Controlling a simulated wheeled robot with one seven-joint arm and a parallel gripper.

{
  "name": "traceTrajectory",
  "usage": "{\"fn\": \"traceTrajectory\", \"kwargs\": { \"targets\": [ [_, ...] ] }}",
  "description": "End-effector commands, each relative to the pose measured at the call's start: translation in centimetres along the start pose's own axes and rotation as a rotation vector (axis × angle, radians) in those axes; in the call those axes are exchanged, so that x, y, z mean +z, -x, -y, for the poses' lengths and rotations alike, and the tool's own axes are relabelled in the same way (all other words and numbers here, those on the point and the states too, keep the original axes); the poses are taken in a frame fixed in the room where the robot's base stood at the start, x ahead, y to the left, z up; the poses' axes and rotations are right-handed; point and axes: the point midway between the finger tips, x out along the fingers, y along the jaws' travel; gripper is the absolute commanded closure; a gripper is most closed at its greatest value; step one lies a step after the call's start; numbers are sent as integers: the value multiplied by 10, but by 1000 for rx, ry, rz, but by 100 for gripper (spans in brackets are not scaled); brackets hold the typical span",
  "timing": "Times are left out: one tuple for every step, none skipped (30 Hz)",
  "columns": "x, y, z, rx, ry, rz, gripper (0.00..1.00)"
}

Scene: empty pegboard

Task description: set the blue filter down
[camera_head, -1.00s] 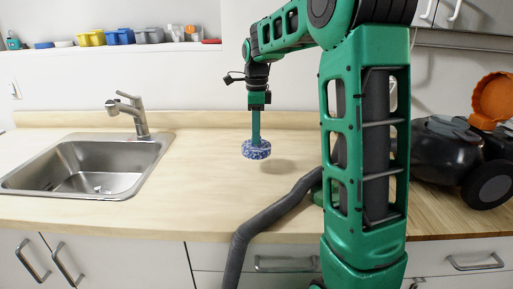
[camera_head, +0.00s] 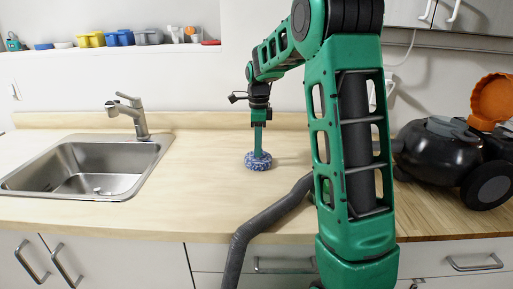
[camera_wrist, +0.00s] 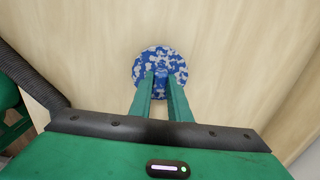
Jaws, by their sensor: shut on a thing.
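The blue filter (camera_head: 257,161) is a round disc speckled blue and white. It is at the counter's surface, right of the sink, and I cannot tell whether it fully touches the wood. My gripper (camera_head: 258,152) points straight down and is shut on the filter's middle. In the wrist view the filter (camera_wrist: 160,60) lies flat ahead, with both green fingertips (camera_wrist: 161,78) closed on its raised centre. The fingers hide part of its near side.
The wooden counter (camera_head: 200,165) is clear around the filter. A steel sink (camera_head: 80,165) with a tap (camera_head: 132,112) is at the left. A black machine with an orange part (camera_head: 450,150) stands at the right. Small coloured containers (camera_head: 120,37) line a back shelf.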

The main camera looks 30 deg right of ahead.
Motion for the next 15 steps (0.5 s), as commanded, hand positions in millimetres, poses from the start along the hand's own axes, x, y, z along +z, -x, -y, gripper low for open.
{"fn": "traceTrajectory", "kwargs": {
  "targets": [
    [0, -2, 0, 1, 0, 0, 100],
    [0, -2, 0, 0, 0, 0, 81],
    [0, -2, 0, 0, 0, 0, 72],
    [0, -2, 0, 0, 0, 0, 65],
    [0, -2, 0, 0, 0, 0, 65],
    [0, -2, 0, 0, 0, 0, 65],
    [0, -2, 0, 0, 0, 0, 65],
    [0, -2, 0, 0, 0, 0, 65],
    [0, -2, 0, 0, 0, 0, 65],
    [0, -2, 0, 0, 0, 0, 65],
    [0, -2, 0, 0, 0, 0, 65],
    [0, -1, 0, 0, 0, 0, 65],
    [0, -1, 0, 0, 0, 0, 65],
    [0, 0, 0, 0, 1, 0, 65],
    [0, 2, 0, 0, 1, 0, 65]
  ]
}}
